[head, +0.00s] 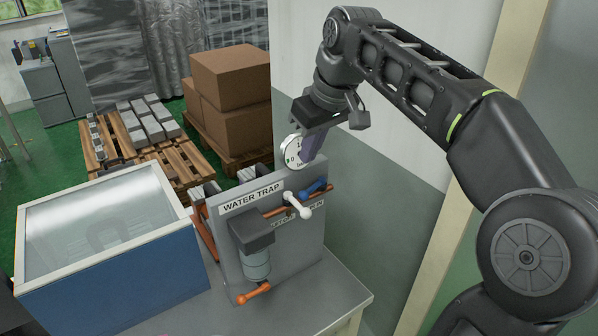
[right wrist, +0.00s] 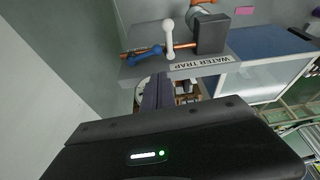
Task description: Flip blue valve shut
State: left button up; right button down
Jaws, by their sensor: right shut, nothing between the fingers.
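The blue valve handle (head: 313,188) sits on a copper pipe at the right of the grey water trap panel (head: 228,235). It lies roughly along the pipe, slightly tilted. It also shows in the right wrist view (right wrist: 144,56). A white valve handle (head: 297,205) beside it stands across the pipe, also in the right wrist view (right wrist: 168,38). My right gripper (head: 308,158) is shut and empty, above the blue handle, by the panel's top edge and the round gauge (head: 292,150). It appears apart from the blue handle. My left gripper is out of view.
An orange valve handle (head: 253,293) is low on the panel's front. A blue glass-topped box (head: 110,270) stands left on the grey table (head: 335,290). A wall (head: 375,200) rises behind on the right. Cartons (head: 230,85) on pallets are farther back.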

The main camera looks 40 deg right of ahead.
aim_at(313, 190)
pick_arm(q)
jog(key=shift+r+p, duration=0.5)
jog(key=shift+p, duration=0.1)
pick_arm(e)
jog(key=x, duration=1)
pick_arm(q)
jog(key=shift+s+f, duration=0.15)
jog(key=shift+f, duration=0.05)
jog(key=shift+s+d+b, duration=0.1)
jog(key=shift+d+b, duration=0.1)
jog(key=shift+b, duration=0.1)
pick_arm(e)
jog(key=shift+s+d+n, duration=0.1)
jog(key=shift+s+n, duration=0.1)
jog(key=shift+n, duration=0.1)
